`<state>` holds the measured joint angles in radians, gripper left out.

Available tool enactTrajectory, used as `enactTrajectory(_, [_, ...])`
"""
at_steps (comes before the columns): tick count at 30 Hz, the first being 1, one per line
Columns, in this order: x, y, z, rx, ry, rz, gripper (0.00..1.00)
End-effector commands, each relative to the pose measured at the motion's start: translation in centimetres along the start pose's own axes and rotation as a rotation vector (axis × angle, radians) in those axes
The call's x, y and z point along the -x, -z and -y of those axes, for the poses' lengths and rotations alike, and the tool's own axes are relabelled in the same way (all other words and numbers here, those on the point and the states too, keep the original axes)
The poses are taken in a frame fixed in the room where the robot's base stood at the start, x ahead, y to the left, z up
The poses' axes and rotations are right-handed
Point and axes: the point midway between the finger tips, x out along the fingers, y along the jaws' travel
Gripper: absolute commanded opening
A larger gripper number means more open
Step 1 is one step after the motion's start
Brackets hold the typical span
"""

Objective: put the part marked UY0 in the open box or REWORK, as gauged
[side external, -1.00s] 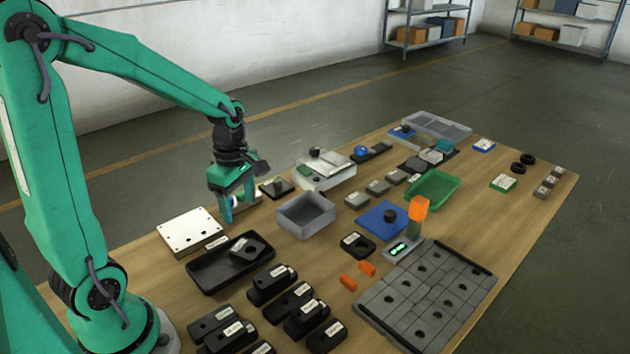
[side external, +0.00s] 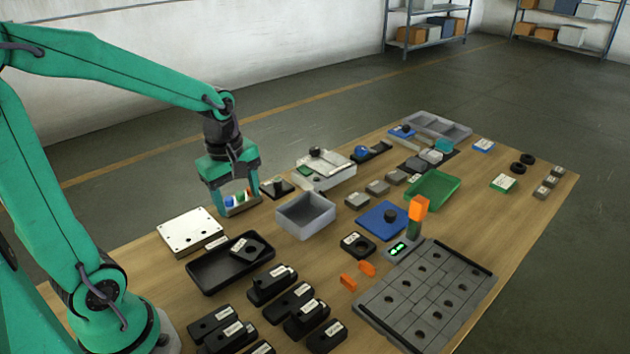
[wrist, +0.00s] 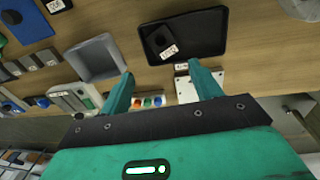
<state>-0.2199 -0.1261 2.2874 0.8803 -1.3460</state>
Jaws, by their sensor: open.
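A dark part with a white label (side external: 247,248) lies in the black tray (side external: 205,284), and it also shows in the wrist view (wrist: 160,42). Its label is too small to read surely. My gripper (side external: 239,202) is open and empty, above the table's far left side, behind the black tray and apart from the part. In the wrist view its fingers (wrist: 160,73) stand wide apart. A grey open box (side external: 306,216) stands right of the tray and is empty. A gauge-like unit with a lit green display (side external: 400,248) stands further right. I cannot read a REWORK mark.
A strip with coloured buttons (wrist: 148,102) lies behind my gripper. A white plate (side external: 192,232) is left of it. Several black labelled blocks (side external: 270,285) crowd the front.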

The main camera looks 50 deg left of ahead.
Motion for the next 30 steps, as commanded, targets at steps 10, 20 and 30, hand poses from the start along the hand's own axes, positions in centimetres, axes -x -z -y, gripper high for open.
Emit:
enactTrajectory(10, [4.7, -3.0, 2.1, -0.616, -0.153, -0.063, 0.63])
enactTrajectory(20, [7.8, -5.3, 4.7, -1.188, -0.271, -0.185, 0.63])
enactTrajectory(30, [9.1, -6.5, 6.4, -1.522, -0.324, -0.288, 0.63])
